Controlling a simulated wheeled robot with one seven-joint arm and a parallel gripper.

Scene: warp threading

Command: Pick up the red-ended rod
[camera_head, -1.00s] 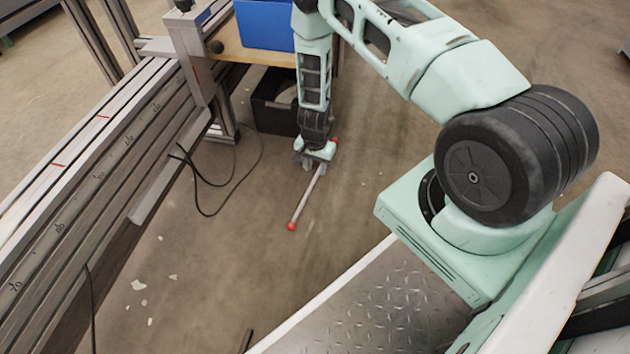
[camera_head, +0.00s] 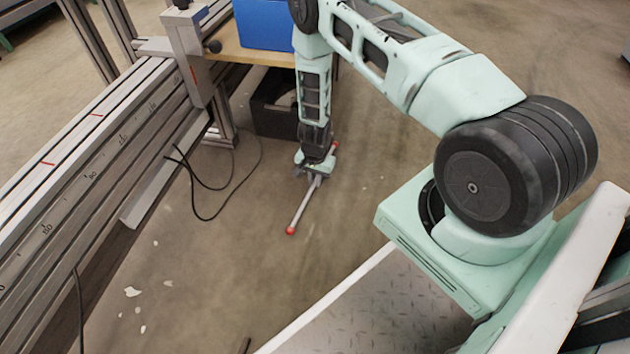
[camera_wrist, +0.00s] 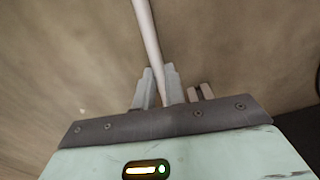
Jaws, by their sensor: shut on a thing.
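The red-ended rod (camera_head: 302,207) is thin and pale grey, with a red ball on its near end and another red end just past my gripper. It slants from lower left to upper right, low over or on the concrete floor; I cannot tell whether it touches. My gripper (camera_head: 315,177) points down and is shut on the rod near its far end. In the wrist view the rod (camera_wrist: 148,35) runs up from between my gripper's two grey fingers (camera_wrist: 160,90) and leaves at the top edge.
A metal frame with a ruled rail (camera_head: 95,150) runs along the left. A dark bin (camera_head: 272,112) stands behind my gripper, below a wooden shelf (camera_head: 240,54) with a blue box (camera_head: 264,24). A black cable (camera_head: 196,200) loops on the floor. Floor right of the rod is clear.

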